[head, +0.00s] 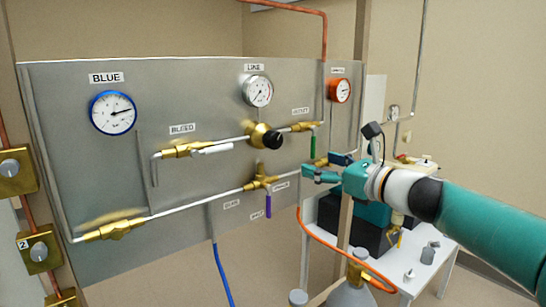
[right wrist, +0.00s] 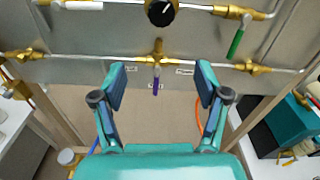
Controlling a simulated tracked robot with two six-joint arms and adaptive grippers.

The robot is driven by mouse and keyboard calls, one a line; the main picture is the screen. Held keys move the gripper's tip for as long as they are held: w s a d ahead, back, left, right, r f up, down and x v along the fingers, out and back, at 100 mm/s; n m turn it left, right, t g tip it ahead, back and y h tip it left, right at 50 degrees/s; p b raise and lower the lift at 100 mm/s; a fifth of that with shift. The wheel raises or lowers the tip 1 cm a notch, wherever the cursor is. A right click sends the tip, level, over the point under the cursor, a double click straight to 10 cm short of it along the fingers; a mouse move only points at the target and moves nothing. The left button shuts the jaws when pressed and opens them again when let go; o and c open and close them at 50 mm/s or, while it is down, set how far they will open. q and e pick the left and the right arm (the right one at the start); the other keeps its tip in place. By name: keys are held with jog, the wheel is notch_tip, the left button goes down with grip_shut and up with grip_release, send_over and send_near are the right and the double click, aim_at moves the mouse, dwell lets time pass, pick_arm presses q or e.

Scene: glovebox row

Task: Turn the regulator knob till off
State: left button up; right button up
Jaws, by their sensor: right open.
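The black regulator knob (head: 272,139) sits on a brass regulator body in the upper pipe of the grey panel, below the LINE gauge (head: 257,91). In the right wrist view the knob (right wrist: 160,13) is at the top edge, partly cut off, with a white mark on its face. My right gripper (head: 322,166) is to the right of and below the knob, apart from it. In the wrist view its fingers (right wrist: 160,78) are spread wide with nothing between them. My left gripper is not in view.
A purple-handled valve (head: 267,203) hangs from the lower pipe, and a green-handled valve (right wrist: 238,38) is right of the knob. A blue-rimmed gauge (head: 113,113) and an orange gauge (head: 340,90) are on the panel. A white table (head: 445,250) stands at right.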

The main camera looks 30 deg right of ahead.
aim_at(277, 142)
jog(key=w+p, duration=0.1)
jog(key=w, duration=0.4)
jog(key=w+a+r+p, duration=0.1)
jog(key=w, duration=0.5)
jog(key=w+p, duration=0.2)
jog(key=w, duration=0.3)
jog(key=shift+w+a+r, duration=0.15)
jog(key=shift+r, duration=0.1)
